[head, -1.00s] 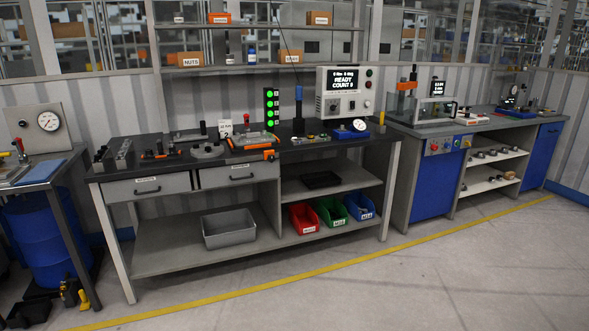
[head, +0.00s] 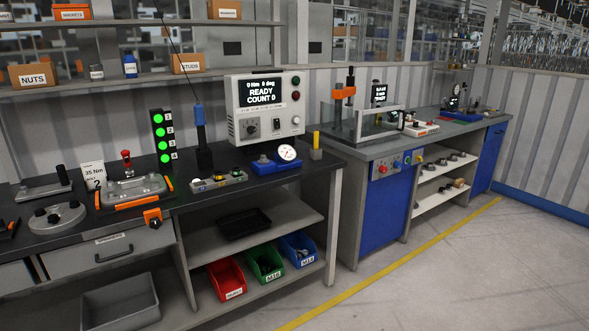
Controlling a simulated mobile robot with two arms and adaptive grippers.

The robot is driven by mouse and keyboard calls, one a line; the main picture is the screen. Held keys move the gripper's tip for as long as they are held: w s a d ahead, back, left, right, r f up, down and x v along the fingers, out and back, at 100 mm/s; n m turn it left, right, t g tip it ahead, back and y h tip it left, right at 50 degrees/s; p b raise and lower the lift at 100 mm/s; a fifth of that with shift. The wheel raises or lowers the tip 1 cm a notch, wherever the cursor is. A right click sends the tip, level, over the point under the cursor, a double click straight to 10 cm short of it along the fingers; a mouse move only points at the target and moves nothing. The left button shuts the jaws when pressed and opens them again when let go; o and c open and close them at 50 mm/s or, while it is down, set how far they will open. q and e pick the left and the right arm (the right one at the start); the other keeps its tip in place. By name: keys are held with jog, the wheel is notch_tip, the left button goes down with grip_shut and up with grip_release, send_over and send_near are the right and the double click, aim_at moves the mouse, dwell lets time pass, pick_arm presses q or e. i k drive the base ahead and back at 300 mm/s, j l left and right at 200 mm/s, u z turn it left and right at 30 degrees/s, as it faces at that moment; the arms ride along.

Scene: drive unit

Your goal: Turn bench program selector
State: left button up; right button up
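A white control box (head: 268,108) stands at the back of the dark bench top, and its screen reads "READY COUNT 0". A dark rotary knob (head: 251,127) is at the lower left of its face, above the bench top. I cannot read the position of either knob. Neither of my grippers is in view.
The bench top (head: 200,202) carries a grey fixture (head: 138,190), a light stack (head: 161,138) with several green lamps, and a blue-based dial gauge (head: 277,160). Red, green and blue bins sit on the lower shelf. The floor (head: 430,275) in front is clear.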

aim_at(250, 130)
jog(key=i+l+u, duration=0.35)
jog(key=i+l, duration=0.2)
jog(key=i+l+u, duration=0.3)
jog(key=i+l, duration=0.25)
jog(key=l, duration=0.2)
